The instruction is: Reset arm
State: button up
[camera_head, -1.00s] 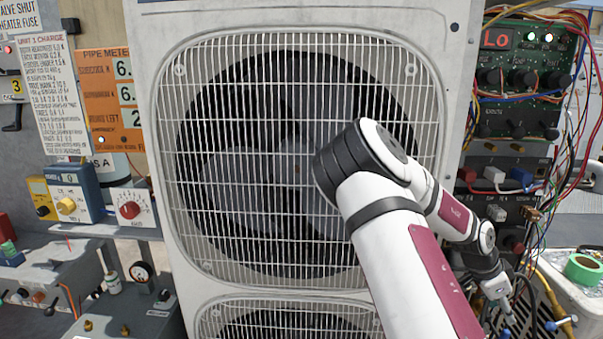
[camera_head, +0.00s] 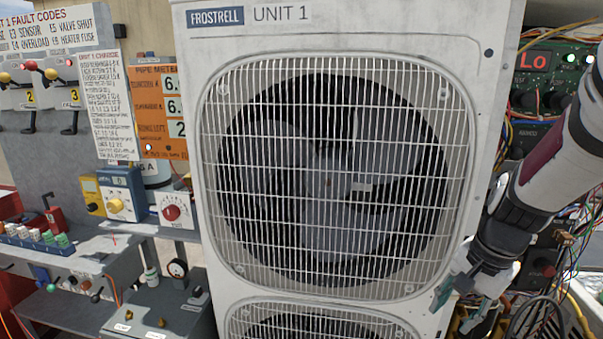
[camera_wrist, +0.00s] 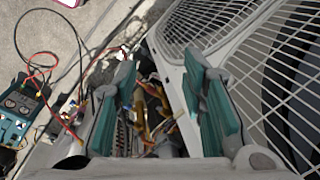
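My arm (camera_head: 545,165) reaches down along the right side of the head view, in front of the control stack. My gripper (camera_head: 461,304) hangs at the lower right corner of the condenser, pointing down. In the wrist view its two teal finger pads (camera_wrist: 166,108) stand wide apart with nothing held between them. Wires and small fittings lie below and beyond the fingers. The condenser marked UNIT 1 (camera_head: 205,150) stands upright with its fan grille (camera_head: 340,180) facing me. I cannot tell whether a finger touches its edge.
A green control panel (camera_head: 545,62) reading "Lo" and loose wires crowd the right side. On the left are an orange pipe meter (camera_head: 160,108), a yellow-and-blue meter (camera_head: 118,195), a red-knob box (camera_head: 174,211) and grey shelves. A teal multimeter (camera_wrist: 22,105) shows in the wrist view.

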jog(key=s+a+r+n+t+p, duration=0.1)
jog(key=s+a+r+n, duration=0.4)
jog(key=s, duration=0.4)
jog(key=s+a+r+n+t+h+p, duration=0.1)
jog(key=s+a+r+n, duration=0.5)
jog(key=s+r, duration=0.3)
jog(key=shift+r+n+p, duration=0.3)
jog(key=shift+n+p, duration=0.05)
jog(key=shift+n, duration=0.05)
